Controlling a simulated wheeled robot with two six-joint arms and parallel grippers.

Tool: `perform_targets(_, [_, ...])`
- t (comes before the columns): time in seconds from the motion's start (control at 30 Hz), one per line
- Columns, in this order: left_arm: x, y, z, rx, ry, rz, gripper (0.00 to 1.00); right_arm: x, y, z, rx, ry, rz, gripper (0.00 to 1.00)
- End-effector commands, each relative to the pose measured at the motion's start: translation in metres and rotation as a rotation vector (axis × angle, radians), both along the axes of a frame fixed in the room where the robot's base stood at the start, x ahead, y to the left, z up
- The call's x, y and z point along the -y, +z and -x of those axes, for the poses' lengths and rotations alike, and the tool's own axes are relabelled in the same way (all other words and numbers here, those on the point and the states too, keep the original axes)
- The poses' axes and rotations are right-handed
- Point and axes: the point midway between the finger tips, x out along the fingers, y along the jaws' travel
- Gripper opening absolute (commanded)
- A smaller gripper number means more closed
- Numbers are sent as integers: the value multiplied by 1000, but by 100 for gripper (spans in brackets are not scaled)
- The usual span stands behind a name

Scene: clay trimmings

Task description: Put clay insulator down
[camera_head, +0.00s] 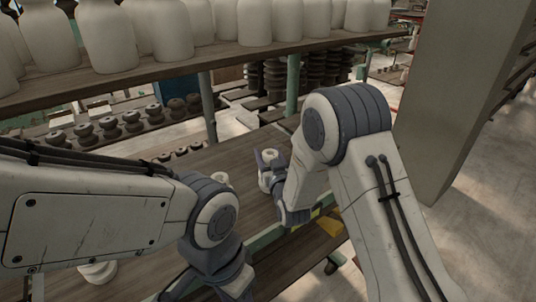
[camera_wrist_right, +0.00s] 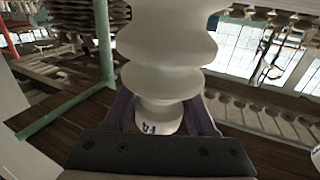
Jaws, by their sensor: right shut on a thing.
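A white ribbed clay insulator (camera_wrist_right: 165,50) stands between the fingers of my right gripper (camera_wrist_right: 165,112) in the right wrist view. Its lower end carries blue marks. In the head view my right gripper (camera_head: 271,165) is shut on the insulator (camera_head: 265,181), over the brown wooden table (camera_head: 240,155). My arm partly hides it there. I cannot tell whether the insulator touches the table. My left arm comes in from the left, and its gripper fingers are out of the picture.
A white piece (camera_head: 222,179) stands on the table to the left of the held insulator. Another white piece (camera_head: 98,271) is at the lower left. A shelf (camera_head: 190,66) with several large white pieces crosses the back. A grey-beige panel (camera_head: 465,100) stands at the right.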

Motion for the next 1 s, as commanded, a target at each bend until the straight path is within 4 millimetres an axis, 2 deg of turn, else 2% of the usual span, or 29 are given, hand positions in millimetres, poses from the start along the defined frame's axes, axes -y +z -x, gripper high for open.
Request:
perform_targets(0.47, [0, -5, 0, 0, 0, 0, 50, 0, -7, -1, 8, 0, -3, 0])
perform_targets(0.5, [0, -3, 0, 0, 0, 0, 50, 0, -7, 0, 3, 0, -1, 72])
perform_targets(0.53, [0, -3, 0, 0, 0, 0, 50, 0, -7, 0, 3, 0, -1, 83])
perform_targets(0.57, [0, -3, 0, 0, 0, 0, 50, 0, -7, 0, 2, 0, 0, 87])
perform_targets(0.83, [0, -3, 0, 0, 0, 0, 50, 0, -7, 0, 2, 0, 0, 87])
perform_targets(0.97, [0, 4, 0, 0, 0, 0, 50, 0, -1, 0, 2, 0, 0, 87])
perform_targets(1.0, [0, -1, 0, 0, 0, 0, 50, 1, -5, 5, 1, 0, 0, 87])
